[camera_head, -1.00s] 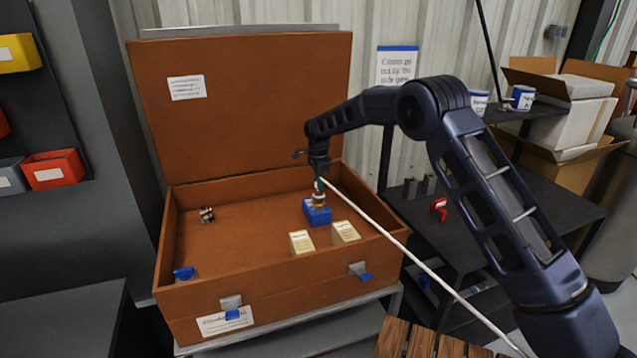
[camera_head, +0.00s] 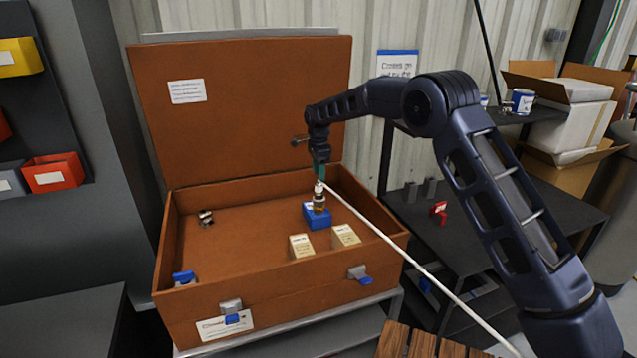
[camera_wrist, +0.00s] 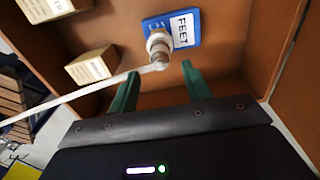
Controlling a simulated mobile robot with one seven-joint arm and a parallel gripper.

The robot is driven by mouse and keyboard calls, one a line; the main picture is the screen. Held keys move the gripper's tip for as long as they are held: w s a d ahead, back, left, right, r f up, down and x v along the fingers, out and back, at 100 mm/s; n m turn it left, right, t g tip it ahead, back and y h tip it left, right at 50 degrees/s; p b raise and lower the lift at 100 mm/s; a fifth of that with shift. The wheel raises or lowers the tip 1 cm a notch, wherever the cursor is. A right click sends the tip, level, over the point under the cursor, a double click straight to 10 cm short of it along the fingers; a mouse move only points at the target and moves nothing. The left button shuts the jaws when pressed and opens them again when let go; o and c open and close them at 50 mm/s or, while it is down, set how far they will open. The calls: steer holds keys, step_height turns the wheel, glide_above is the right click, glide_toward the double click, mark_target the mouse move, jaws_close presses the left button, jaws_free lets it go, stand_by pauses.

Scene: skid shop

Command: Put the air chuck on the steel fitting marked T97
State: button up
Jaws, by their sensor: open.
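The air chuck (camera_head: 319,196) is a small brass-and-silver piece at the end of a white hose (camera_head: 420,263). It stands upright over a blue block (camera_head: 313,221) inside the brown case, and in the wrist view the chuck (camera_wrist: 159,47) sits at the block's edge beside a label reading like "FEET". The fitting beneath is mostly hidden, and I cannot read T97 anywhere. My gripper (camera_head: 319,172) is just above the chuck. In the wrist view its green fingers (camera_wrist: 160,73) are apart, one on each side of the hose end, with a gap to the chuck.
Two cream boxes (camera_head: 302,246) (camera_head: 345,236) stand near the case's front wall. A small metal part (camera_head: 206,218) lies at the left, and a blue piece (camera_head: 184,278) is in the front left corner. The open case (camera_head: 240,190) has clear floor at its middle left.

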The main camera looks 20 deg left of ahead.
step_height(320, 180, up, 6)
steer(key=shift+f, duration=0.1)
stand_by(0.4)
steer(key=w+d+r+n, duration=0.1)
steer(key=w+d+r, duration=0.1)
steer(key=d+r, duration=0.65)
steer(key=w+d+r+n+t+y, duration=0.1)
steer(key=d+r, duration=0.2)
steer(key=d, duration=1)
steer(key=w+d+r+n, duration=0.15)
steer(key=d+r, duration=0.35)
steer(key=d, duration=0.5)
steer(key=s+d+r+n+t, duration=0.15)
steer(key=s+d, duration=0.25)
steer(key=d, duration=0.6)
steer(key=s+d+r, duration=0.3)
steer(key=d, duration=0.7)
steer(key=s+d+f+n+t, duration=0.1)
steer(key=s+d+f, duration=0.3)
steer(key=s+d, duration=0.6)
steer(key=s+d+f+n+t+h, duration=0.1)
steer(key=s+d+f+n, duration=0.2)
steer(key=s+d, duration=0.8)
steer(key=s+f, duration=0.1)
steer(key=s, duration=0.3)
steer(key=shift+s+f, duration=0.2)
steer(key=shift+f, duration=0.05)
